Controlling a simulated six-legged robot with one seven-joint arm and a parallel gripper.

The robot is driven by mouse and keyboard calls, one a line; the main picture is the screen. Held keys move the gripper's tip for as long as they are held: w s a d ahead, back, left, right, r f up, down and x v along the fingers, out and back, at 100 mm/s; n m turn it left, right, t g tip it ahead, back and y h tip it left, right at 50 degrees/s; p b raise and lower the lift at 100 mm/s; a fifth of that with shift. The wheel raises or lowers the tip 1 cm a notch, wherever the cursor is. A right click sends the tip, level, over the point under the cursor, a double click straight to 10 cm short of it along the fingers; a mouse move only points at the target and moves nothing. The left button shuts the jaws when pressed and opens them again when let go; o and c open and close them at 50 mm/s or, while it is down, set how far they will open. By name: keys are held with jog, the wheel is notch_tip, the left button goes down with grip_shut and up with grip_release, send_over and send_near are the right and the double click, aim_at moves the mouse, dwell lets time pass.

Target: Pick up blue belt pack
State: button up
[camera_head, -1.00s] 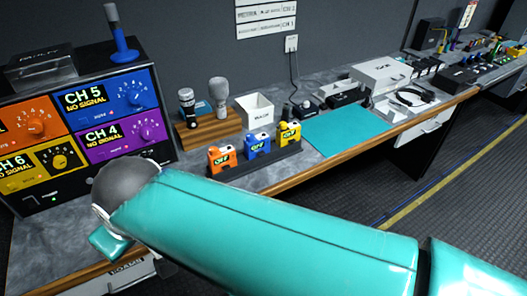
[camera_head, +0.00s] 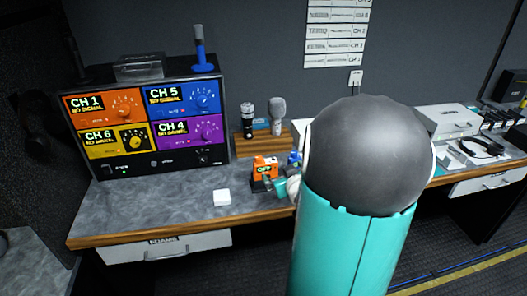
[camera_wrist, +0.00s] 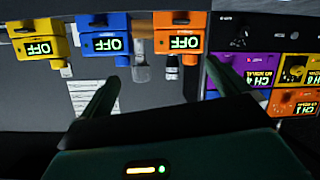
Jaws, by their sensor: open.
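The blue belt pack (camera_wrist: 103,23), with a green "OFF" screen, stands between the yellow belt pack (camera_wrist: 36,27) and the orange belt pack (camera_wrist: 179,22) in the wrist view, which looks upside down. In the head view only a sliver of the blue pack (camera_head: 295,158) shows beside my arm; the orange pack (camera_head: 264,170) is clear. My gripper (camera_wrist: 161,72) is open and empty. In the wrist picture one finger points toward the blue pack and the other to the far side of the orange pack. In the head view my arm hides most of the gripper.
A rack of coloured channel panels (camera_head: 150,120) stands at the left. Microphones on a wooden block (camera_head: 262,143) stand behind the packs. A small white block (camera_head: 222,197) lies on the grey desk (camera_head: 150,205). Headphones (camera_head: 482,147) lie at the right.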

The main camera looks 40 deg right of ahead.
jog(key=s+d+f+t, duration=0.1)
jog(key=s+d+f, duration=0.1)
jog(key=d, duration=0.1)
jog(key=m+t+h, duration=0.2)
send_near(300, 155)
jog(key=shift+t, duration=0.3)
jog(key=x, duration=0.6)
jog(key=f+x, duration=0.1)
jog(key=x, duration=0.2)
jog(key=shift+w+d, duration=0.2)
jog(key=shift+w, duration=0.15)
jog(key=c, duration=0.9)
jog(key=shift+c, duration=1.2)
jog(key=shift+r, duration=0.1)
